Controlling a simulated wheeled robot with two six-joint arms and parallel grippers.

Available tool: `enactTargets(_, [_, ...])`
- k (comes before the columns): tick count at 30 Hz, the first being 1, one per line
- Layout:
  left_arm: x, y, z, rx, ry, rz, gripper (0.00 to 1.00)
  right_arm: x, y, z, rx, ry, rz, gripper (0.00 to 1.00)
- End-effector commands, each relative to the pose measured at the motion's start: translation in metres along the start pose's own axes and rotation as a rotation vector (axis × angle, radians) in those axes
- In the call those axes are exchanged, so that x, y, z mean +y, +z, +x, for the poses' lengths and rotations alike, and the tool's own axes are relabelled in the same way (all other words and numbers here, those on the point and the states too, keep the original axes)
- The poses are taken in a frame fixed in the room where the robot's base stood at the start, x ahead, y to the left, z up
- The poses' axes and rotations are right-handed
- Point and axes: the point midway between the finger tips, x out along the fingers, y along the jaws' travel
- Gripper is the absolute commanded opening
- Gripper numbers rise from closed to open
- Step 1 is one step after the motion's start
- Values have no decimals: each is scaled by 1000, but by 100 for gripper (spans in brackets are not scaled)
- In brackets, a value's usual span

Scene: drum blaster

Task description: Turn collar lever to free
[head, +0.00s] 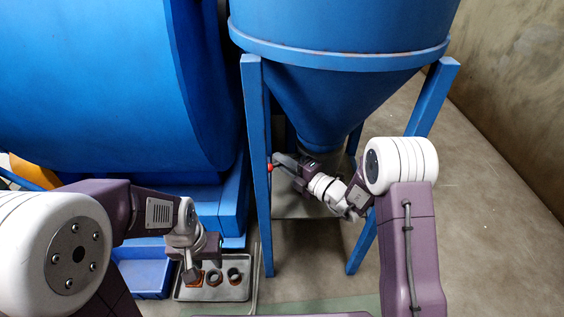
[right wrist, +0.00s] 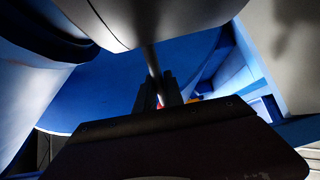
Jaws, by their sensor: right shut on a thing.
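The blue hopper (head: 330,85) narrows to a collar (head: 324,138) at its bottom. A lever with a red knob (head: 271,167) is at the collar's left side, near a blue leg. My right gripper (head: 284,163) is shut on the lever; the dark fingers hide part of it. In the right wrist view the lever shows as a grey rod (right wrist: 152,62) running into the dark fingers (right wrist: 158,92), with a small red patch beyond them. My left gripper (head: 191,275) points down over a grey tray at the lower left; its finger gap is too small to judge.
The grey tray (head: 182,293) holds an orange-rimmed piece and dark ring-like parts (head: 234,275). A blue bin (head: 143,275) stands left of it. Blue legs (head: 257,200) flank the hopper outlet. A large blue drum (head: 90,80) fills the left. Floor at right is clear.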

Motion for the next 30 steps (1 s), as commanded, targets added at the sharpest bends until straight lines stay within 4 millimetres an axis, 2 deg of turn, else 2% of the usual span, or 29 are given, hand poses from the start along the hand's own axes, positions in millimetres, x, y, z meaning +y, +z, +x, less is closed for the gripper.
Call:
enactTargets(25, [0, 0, 0, 0, 0, 0, 36, -1, 0, 0, 0, -2, 1, 0])
enactTargets(30, [0, -2, -19, 0, 0, 0, 36, 4, 0, -12, 76, -5, -4, 0])
